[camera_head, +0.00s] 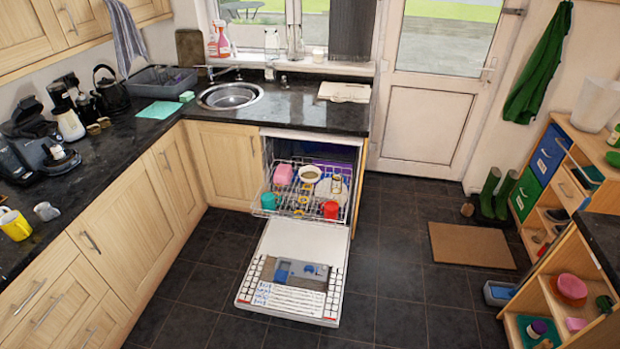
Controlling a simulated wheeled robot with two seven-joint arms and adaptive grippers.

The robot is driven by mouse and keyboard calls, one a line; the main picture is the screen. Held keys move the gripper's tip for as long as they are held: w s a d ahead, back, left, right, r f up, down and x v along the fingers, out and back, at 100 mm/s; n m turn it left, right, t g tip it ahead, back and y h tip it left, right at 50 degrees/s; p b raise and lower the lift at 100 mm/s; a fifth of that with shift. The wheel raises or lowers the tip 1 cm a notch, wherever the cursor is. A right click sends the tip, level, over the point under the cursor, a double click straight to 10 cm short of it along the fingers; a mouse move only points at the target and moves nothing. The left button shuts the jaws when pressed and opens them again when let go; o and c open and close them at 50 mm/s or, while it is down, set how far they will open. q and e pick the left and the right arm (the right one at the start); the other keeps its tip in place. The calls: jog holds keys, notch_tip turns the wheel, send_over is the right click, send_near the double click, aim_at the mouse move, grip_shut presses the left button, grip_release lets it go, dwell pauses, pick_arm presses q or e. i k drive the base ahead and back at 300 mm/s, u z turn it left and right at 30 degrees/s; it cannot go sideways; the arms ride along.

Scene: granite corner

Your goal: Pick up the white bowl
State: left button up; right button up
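A white bowl (310,173) sits in the pulled-out rack (300,212) of an open dishwasher, near the back of the rack. Its inside looks tan or shaded. A pink item (283,174) is just left of it, and a pale plate-like item is to its right. A teal cup (268,200) and a red cup (330,209) stand nearer the front of the rack. Neither of my grippers shows in the head view.
The dishwasher door (347,290) lies lowered across the floor in front of the rack. The counter (310,108) with a round sink (230,96) is above. Dark floor tiles (390,270) are clear right of the door. A shelf unit (545,297) stands at the right.

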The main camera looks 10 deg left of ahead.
aim_at(308, 173)
jog(key=u, duration=0.2)
jog(key=i, duration=0.65)
jog(key=u, duration=0.8)
jog(key=i, duration=0.45)
jog(key=u, duration=0.35)
